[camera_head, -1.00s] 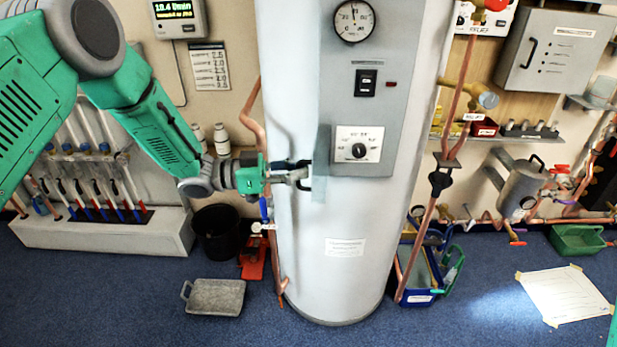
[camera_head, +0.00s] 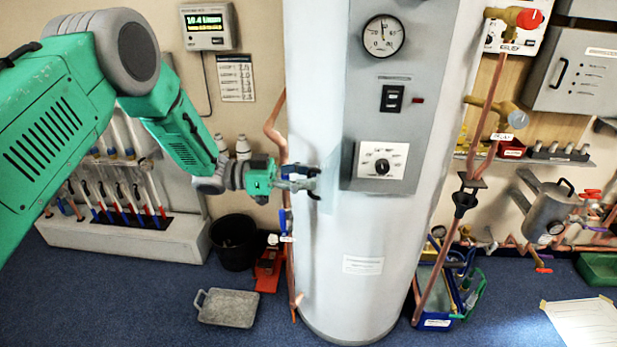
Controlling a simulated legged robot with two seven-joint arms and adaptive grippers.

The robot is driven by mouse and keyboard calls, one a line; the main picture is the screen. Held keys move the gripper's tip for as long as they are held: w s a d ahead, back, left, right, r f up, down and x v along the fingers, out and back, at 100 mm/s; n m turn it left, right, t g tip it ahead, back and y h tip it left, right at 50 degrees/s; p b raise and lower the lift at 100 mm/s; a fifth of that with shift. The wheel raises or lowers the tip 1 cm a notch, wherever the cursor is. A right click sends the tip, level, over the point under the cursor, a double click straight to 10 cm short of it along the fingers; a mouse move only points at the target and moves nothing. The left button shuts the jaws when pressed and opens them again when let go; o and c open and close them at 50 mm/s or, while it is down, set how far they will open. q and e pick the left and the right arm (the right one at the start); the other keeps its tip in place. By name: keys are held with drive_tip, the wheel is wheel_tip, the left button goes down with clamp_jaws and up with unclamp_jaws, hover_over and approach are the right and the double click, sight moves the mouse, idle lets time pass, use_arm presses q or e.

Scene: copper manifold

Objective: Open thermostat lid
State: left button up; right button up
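The thermostat dial plate (camera_head: 382,165) is a white square with a black knob, on the grey panel of the tall cylinder. A faint, pale see-through panel, apparently the thermostat lid (camera_head: 336,178), stands out to the left of the plate, leaving the dial uncovered. My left gripper (camera_head: 312,179) is at this panel's left edge, in front of the cylinder. Its two fingers look spread, one above the other, with a gap between them. A small dark piece by the fingertips may be the lid's handle; contact is unclear. My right gripper is out of view.
The cylinder (camera_head: 350,305) carries a round gauge (camera_head: 383,36) and a black switch (camera_head: 392,98) above the dial. Copper pipes (camera_head: 288,255) run close on its left. A black bucket (camera_head: 233,242) and a grey tray (camera_head: 228,308) are on the blue floor.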

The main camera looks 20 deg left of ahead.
use_arm(q)
drive_tip(key=v, duration=1.2)
